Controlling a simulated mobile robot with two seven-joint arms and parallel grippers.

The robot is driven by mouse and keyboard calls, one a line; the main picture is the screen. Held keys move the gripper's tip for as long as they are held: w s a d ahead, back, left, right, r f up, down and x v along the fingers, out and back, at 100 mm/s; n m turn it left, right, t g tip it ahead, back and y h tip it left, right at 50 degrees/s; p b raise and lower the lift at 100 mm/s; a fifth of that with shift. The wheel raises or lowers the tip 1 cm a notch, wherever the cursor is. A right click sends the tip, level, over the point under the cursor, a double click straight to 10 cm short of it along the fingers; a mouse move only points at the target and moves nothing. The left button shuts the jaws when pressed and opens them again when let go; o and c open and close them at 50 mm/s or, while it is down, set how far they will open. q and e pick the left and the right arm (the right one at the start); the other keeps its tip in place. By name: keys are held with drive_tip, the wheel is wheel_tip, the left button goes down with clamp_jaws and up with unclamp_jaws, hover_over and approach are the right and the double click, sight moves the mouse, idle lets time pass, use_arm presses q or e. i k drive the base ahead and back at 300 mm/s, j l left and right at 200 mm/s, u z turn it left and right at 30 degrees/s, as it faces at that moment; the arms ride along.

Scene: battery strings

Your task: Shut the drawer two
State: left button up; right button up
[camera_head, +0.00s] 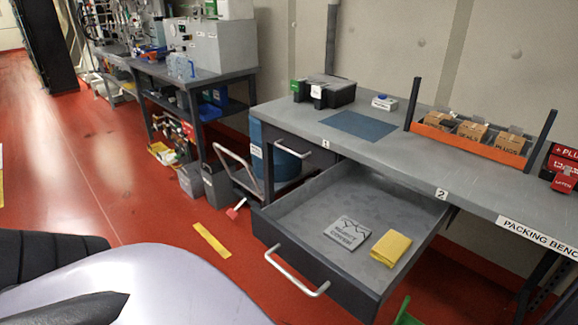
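Drawer two (310,212) is pulled far out from under the packing bench, below the label 2 (441,194). Its grey front panel (310,270) faces me and carries a pale bar handle (296,275). Inside lie a grey printed item (346,233), which seems to read "reject copier", and a folded yellow cloth (391,248). Neither of my grippers is in view, and nothing touches the handle.
The bench top (385,160) holds a black case (324,91), a blue mat (359,125) and an orange rack (470,139) of small boxes. Drawer one (303,148) is shut. A grey bin cart (235,178) stands left of the open drawer. Red floor (150,215) is clear further left.

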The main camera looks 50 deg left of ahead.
sight(293, 226)
drive_tip(key=u, duration=1.2)
drive_tip(key=i+l+u, duration=0.2)
drive_tip(key=i+l, duration=0.3)
